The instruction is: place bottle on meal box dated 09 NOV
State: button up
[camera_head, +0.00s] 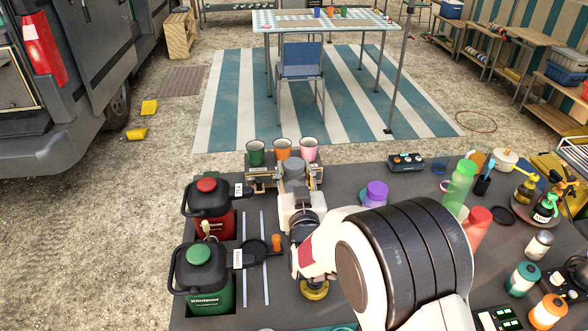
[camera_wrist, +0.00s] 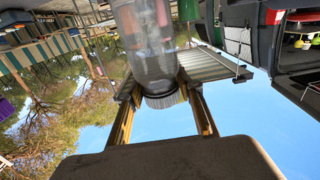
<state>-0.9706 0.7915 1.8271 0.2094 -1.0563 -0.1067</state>
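A clear grey bottle with a grey cap (camera_wrist: 165,98) is between the two fingers of my gripper (camera_wrist: 158,92) in the wrist view. Both fingers appear to press on its sides near the cap. In the head view the bottle's grey top (camera_head: 293,168) shows at my gripper (camera_head: 292,182), above the table's far edge and just in front of three cups. No meal box with a readable 09 NOV date can be made out; my arm hides part of the table.
A red canister (camera_head: 212,212) and a green canister (camera_head: 206,280) stand to the left. Bottles and jars, including a green bottle (camera_head: 460,182), crowd the right side.

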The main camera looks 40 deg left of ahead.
jog(key=shift+o, duration=0.6)
jog(key=shift+r, duration=0.15)
jog(key=v, duration=1.2)
dwell(0.9)
jog(key=w+d+r+m+h, duration=0.1)
jog(key=w+d+r+h, duration=0.1)
jog(key=w+d+r, duration=0.3)
jog(key=w+d+r+m+h, duration=0.1)
jog(key=w+d+h, duration=0.15)
jog(key=d, duration=0.55)
jog(key=s+d+r+m+g+h, duration=0.1)
jog(key=d+r+m+g+h, duration=0.15)
jog(key=d, duration=1.35)
jog(key=s+d+m+g+h, duration=0.4)
jog(key=s+d+h, duration=0.1)
jog(key=s+d, duration=1.8)
jog(key=shift+d+f+g+h, duration=0.15)
jog(key=shift+f+g+h, duration=0.2)
jog(key=shift+h, duration=0.05)
